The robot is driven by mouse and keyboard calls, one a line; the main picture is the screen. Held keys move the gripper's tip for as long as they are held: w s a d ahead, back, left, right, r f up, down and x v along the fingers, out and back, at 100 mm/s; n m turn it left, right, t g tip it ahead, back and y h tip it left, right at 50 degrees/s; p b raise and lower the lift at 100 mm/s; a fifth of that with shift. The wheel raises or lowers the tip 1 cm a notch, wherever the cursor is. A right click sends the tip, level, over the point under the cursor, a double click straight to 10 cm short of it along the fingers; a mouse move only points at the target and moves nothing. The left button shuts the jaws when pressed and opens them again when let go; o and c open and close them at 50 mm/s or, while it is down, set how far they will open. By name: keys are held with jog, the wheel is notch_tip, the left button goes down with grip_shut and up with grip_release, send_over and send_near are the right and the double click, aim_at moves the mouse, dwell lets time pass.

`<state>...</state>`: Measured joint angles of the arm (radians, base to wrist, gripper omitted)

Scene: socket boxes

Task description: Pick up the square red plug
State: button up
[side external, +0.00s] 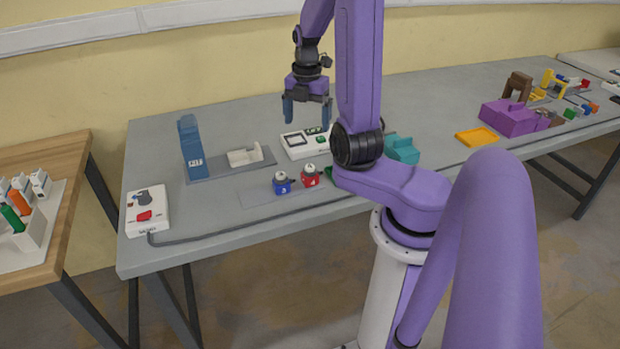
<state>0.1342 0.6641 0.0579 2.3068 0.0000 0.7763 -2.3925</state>
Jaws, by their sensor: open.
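The red plug (310,178) stands upright on the grey table, with a pale top and a small mark on its front. A blue plug (282,185) stands just to its left. My gripper (307,112) is open and empty, its blue fingers pointing down, above and behind the plugs. Behind the plugs is a white socket box (296,148) with dark-framed openings. My arm hides the right part of this box.
A blue upright stand (190,146) with a whitish cradle (244,157) is at left. A white box with a red button (147,212) sits near the left corner. A teal block (402,150), yellow tray (477,137) and purple block (507,117) are right.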

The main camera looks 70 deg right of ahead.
send_near(310, 166)
jog(key=f, duration=0.6)
jog(key=shift+s+d+f, duration=0.15)
jog(key=shift+s+f, duration=0.05)
jog(key=shift+f, duration=0.1)
jog(key=shift+w+a+f, duration=0.1)
jog(key=shift+f, duration=1.25)
jog(key=shift+w+a+f, duration=0.1)
jog(key=shift+f, duration=1.25)
jog(key=c, duration=1.2)
